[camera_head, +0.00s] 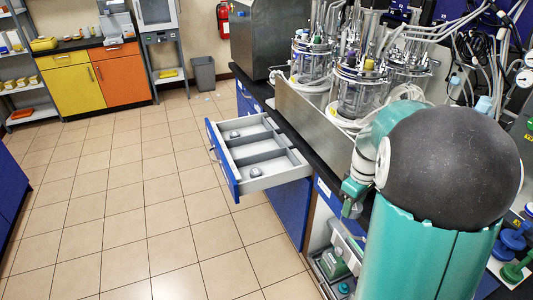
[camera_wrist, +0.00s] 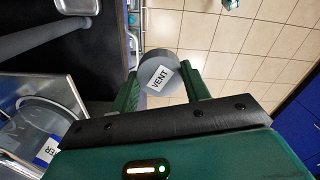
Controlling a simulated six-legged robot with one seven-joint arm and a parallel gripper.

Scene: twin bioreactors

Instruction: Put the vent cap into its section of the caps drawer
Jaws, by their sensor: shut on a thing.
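The vent cap (camera_wrist: 158,74) is a grey round cap with a white label reading VENT. It sits between the two green fingers of my gripper (camera_wrist: 163,82), which is shut on it in the wrist view. In the head view my arm covers much of the right side, and I cannot make out the cap there. The caps drawer (camera_head: 236,187) is pulled open from the blue bench front, left of my arm. It has several sections split by grey dividers. One small grey cap (camera_head: 235,134) lies in the far section and another (camera_head: 256,171) in the near section. The middle section looks empty.
Glass bioreactors (camera_head: 362,90) with tubing stand on the black bench behind a metal panel (camera_head: 312,116). An open shelf space (camera_head: 335,262) lies below the bench near my arm. The tiled floor (camera_head: 120,200) left of the drawer is clear. A grey bin (camera_head: 203,73) stands far back.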

